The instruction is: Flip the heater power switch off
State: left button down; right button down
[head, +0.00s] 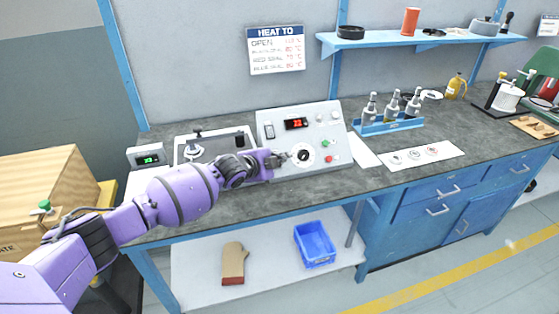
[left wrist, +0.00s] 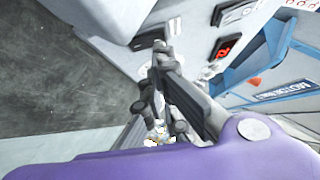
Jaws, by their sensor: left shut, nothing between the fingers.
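The grey heater control box (head: 299,130) stands on the bench. My left gripper (head: 284,158) is shut and empty in front of the panel, just left of the dial and below the rocker switch. In the left wrist view, the shut fingers (left wrist: 160,58) cross the middle. The switch position is too small to tell.
A metal unit with a lid (head: 214,143) and a small green display (head: 147,159) stand left of the box. A shelf (head: 420,38) hangs above.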

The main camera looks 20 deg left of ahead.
pick_arm(q)
jog(key=shift+w+a+f, duration=0.2)
jog(key=shift+w+a+b, duration=0.2)
jog(key=shift+w+b, duration=0.05)
jog(key=shift+b, duration=0.05)
jog(key=shift+r, duration=0.15)
pick_arm(e)
jog(key=shift+w+f, duration=0.1)
jog(key=shift+w, duration=0.1)
pick_arm(q)
jog(key=shift+r+p, duration=0.45)
jog(key=shift+r, duration=0.4)
pick_arm(e)
jog(key=shift+w+a+r, duration=0.1)
jog(key=shift+w+r, duration=0.35)
jog(key=shift+r, duration=0.1)
jog(key=shift+s+f, duration=0.2)
